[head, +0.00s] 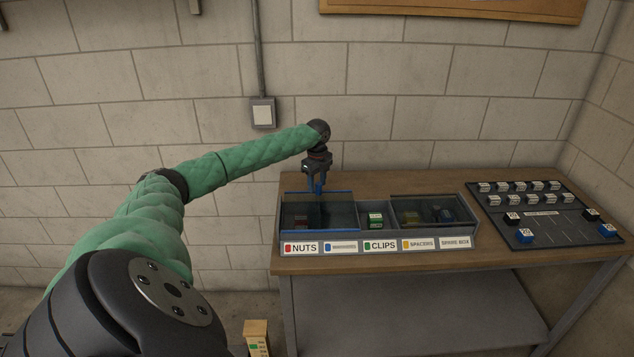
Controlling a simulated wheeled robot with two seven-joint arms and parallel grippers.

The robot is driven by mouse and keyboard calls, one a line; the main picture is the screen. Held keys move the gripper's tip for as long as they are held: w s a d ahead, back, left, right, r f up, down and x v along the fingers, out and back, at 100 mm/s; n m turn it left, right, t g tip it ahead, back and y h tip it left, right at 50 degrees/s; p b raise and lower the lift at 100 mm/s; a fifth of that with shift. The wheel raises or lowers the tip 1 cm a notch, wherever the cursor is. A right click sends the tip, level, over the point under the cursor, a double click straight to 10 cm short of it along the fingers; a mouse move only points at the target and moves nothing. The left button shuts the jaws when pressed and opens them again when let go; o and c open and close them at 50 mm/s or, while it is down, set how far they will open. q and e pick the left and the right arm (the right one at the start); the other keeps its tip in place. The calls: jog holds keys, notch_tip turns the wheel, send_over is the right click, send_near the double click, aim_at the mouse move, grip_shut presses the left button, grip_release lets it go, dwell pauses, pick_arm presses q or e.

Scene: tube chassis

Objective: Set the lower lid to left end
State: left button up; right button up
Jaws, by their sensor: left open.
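A grey compartment box (279,237) stands on the wooden workbench, with labels along its front including NUTS, CLIPS and SPACERS. A blue-edged transparent lid (300,213) covers its left end, over the NUTS compartment and the one beside it. A second, dark-edged transparent lid (425,205) covers the right part. The CLIPS compartment between them is uncovered and holds a green block (375,220). I cannot tell which lid is lower. My left gripper (317,189) points down at the blue-edged lid's back edge, open; contact is unclear. My right gripper is out of view.
A dark board (545,232) with several white, black and blue labelled blocks lies right of the box on the workbench (380,262). A block wall stands close behind. A small tan box (256,331) is at the bench's lower left.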

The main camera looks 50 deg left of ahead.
pick_arm(q)
notch_tip(320, 180, up, 5)
jog(key=shift+f+b, duration=0.15)
jog(key=shift+b, duration=0.7)
jog(key=shift+s+r, duration=0.1)
jog(key=shift+r, duration=0.55)
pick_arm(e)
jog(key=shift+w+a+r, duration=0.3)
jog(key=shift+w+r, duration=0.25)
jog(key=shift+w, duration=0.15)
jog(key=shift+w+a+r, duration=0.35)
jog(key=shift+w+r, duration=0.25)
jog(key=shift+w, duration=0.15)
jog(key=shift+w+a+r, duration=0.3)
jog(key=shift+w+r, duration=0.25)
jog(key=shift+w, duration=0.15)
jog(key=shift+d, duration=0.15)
